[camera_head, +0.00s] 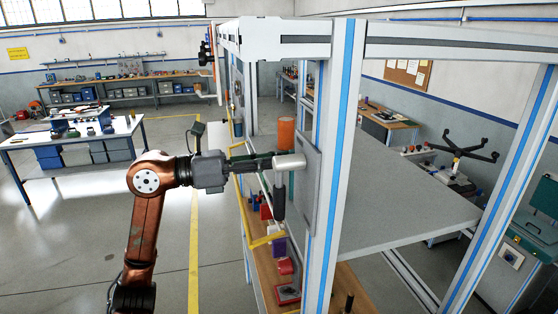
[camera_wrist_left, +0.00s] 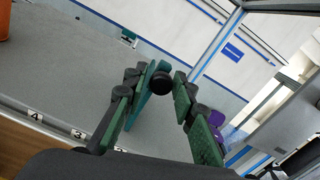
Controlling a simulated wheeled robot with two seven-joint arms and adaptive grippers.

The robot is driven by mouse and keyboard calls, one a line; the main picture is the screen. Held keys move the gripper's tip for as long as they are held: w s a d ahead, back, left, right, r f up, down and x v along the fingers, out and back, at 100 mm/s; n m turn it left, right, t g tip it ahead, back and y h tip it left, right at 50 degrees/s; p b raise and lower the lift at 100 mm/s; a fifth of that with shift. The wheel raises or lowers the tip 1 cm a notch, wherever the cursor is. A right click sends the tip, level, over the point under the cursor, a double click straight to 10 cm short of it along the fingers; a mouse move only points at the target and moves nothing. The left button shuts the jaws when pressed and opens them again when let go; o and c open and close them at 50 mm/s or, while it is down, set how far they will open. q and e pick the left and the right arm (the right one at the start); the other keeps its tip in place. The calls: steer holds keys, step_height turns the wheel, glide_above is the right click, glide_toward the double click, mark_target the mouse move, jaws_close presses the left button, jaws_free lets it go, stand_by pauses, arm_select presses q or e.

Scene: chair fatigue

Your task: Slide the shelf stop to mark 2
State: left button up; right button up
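The grey shelf (camera_wrist_left: 70,75) carries small white number marks on its front edge: 4 (camera_wrist_left: 36,115), 3 (camera_wrist_left: 79,134) and a partly hidden 2 (camera_wrist_left: 121,150). What looks like the shelf stop, a slanted green plate (camera_wrist_left: 151,100) with a round black knob (camera_wrist_left: 161,82), shows between my left gripper's fingers. My left gripper (camera_wrist_left: 162,76) is open, a finger on each side of the knob; I cannot tell whether either touches it. In the head view my left gripper (camera_head: 263,162) reaches right into the shelf frame. Which mark the stop stands at is hidden by the fingers.
An upright frame post (camera_head: 337,150) stands close to the right of my left gripper. An orange cylinder (camera_head: 286,132) stands on the shelf behind it. The shelf's right part (camera_head: 400,200) is bare.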

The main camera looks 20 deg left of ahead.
arm_select(q)
steer(key=shift+o, duration=1.1)
steer(key=v, duration=1.2)
